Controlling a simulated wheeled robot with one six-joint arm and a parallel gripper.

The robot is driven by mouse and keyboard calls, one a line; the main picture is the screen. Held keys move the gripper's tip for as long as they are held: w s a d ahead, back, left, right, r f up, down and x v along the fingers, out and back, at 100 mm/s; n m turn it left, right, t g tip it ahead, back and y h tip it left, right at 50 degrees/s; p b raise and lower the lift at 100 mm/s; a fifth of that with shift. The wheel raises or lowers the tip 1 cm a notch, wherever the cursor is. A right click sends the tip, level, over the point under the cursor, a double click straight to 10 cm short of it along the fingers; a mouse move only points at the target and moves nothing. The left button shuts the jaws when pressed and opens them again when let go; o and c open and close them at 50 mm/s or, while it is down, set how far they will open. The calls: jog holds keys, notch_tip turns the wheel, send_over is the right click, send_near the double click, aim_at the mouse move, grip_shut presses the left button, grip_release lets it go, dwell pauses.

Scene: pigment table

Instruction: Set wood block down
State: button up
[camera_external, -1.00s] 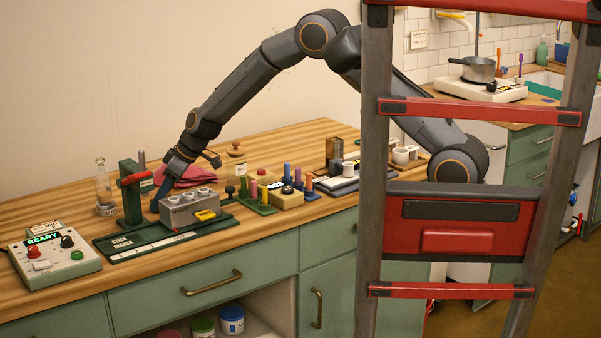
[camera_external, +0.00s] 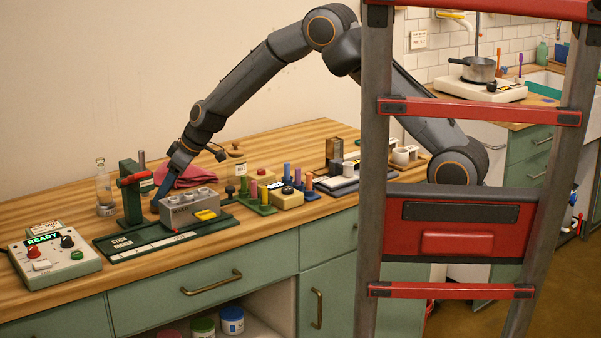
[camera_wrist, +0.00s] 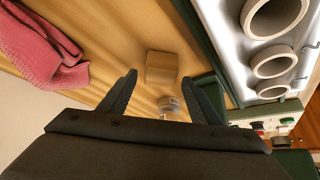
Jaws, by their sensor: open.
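The wood block (camera_wrist: 161,68) is a small light-brown block on the wooden worktop in the wrist view. It sits between and just past my fingertips, with bare table around it. I cannot pick it out in the external view, where the grey rack and my gripper cover that spot. My gripper (camera_wrist: 163,88) is open, its two dark fingers spread wide and apart from the block. In the external view my gripper (camera_external: 161,190) points down behind the grey rack, beside the green press.
A grey rack with white cups (camera_external: 186,206) stands on a green base close to my gripper. A green press (camera_external: 130,194) and glass bottle (camera_external: 104,190) stand left. A pink cloth (camera_external: 186,178) lies behind. Bare worktop (camera_external: 50,208) lies at far left.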

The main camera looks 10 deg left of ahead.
jog(key=b+v, duration=0.1)
jog(key=v, duration=0.8)
jog(key=shift+d+r, duration=0.2)
jog(key=shift+r, duration=0.1)
